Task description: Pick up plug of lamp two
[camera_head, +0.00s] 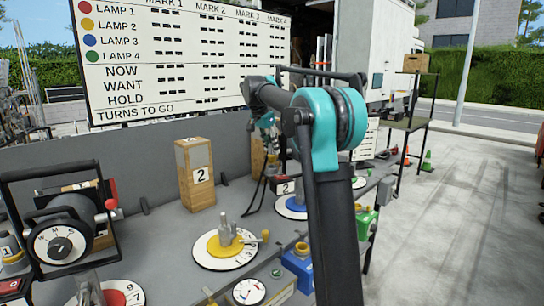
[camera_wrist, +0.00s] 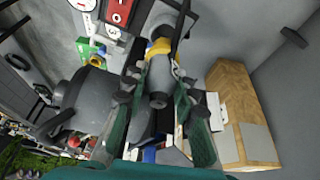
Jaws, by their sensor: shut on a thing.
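The plug of lamp two (camera_wrist: 159,47), a grey cylinder with a yellow band, is between the two fingers of my gripper (camera_wrist: 160,76) in the wrist view. The fingers are shut on it from both sides. In the head view my gripper (camera_head: 266,122) is small and partly hidden behind my arm, raised above the bench. A dark cable hangs below it. The plug itself is hard to make out there. A wooden block marked 2 (camera_head: 197,176) stands on the bench left of my gripper. It also shows at the right of the wrist view (camera_wrist: 238,90).
The grey bench (camera_head: 165,225) carries a yellow dial (camera_head: 225,249), a blue dial (camera_head: 291,207), a red dial (camera_head: 118,293) and a black-framed drum (camera_head: 67,238) at left. A white scoreboard (camera_head: 185,55) stands behind. Open paving (camera_head: 460,220) lies at right.

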